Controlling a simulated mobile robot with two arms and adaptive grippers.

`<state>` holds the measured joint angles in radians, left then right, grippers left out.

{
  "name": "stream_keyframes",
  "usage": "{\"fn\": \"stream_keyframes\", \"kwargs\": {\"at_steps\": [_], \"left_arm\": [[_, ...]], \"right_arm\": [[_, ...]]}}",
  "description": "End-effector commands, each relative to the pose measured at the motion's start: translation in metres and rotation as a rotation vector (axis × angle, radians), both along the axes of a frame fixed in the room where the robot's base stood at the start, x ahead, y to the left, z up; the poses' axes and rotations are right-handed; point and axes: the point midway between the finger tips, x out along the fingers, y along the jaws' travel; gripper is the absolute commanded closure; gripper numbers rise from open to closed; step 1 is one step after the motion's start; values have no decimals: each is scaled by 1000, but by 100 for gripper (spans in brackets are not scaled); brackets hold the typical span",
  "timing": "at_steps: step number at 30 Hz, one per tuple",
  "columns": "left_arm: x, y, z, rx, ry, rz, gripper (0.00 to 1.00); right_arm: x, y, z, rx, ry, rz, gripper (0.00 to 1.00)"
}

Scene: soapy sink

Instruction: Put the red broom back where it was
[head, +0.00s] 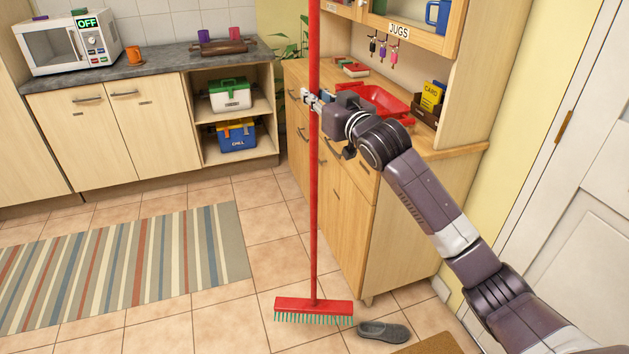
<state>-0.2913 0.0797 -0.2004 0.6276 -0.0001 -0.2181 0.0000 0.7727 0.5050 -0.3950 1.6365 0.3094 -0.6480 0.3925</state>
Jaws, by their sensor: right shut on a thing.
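The red broom (313,215) stands nearly upright in front of the wooden cabinet, its long red handle running out of the top of the picture. Its red head (313,306) with green bristles is at the bottom, at or just above the tiled floor; I cannot tell which. My right gripper (312,100) is shut on the handle at about the cabinet's top height. My right arm reaches in from the lower right. My left gripper is not in view.
A grey shoe (384,331) lies just right of the broom head. The wooden cabinet (405,235) stands close behind the handle, with a red tray (375,103) on it. A striped rug (125,265) lies to the left. A white door (585,190) is at right.

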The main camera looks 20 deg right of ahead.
Motion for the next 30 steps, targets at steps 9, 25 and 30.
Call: {"fn": "stream_keyframes", "kwargs": {"at_steps": [9,25,30], "left_arm": [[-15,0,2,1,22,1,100],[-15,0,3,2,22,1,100],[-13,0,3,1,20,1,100]], "right_arm": [[-1,1,-81,2,0,1,100],[-1,1,-151,4,-2,2,100],[0,1,-168,2,-6,2,100]]}}
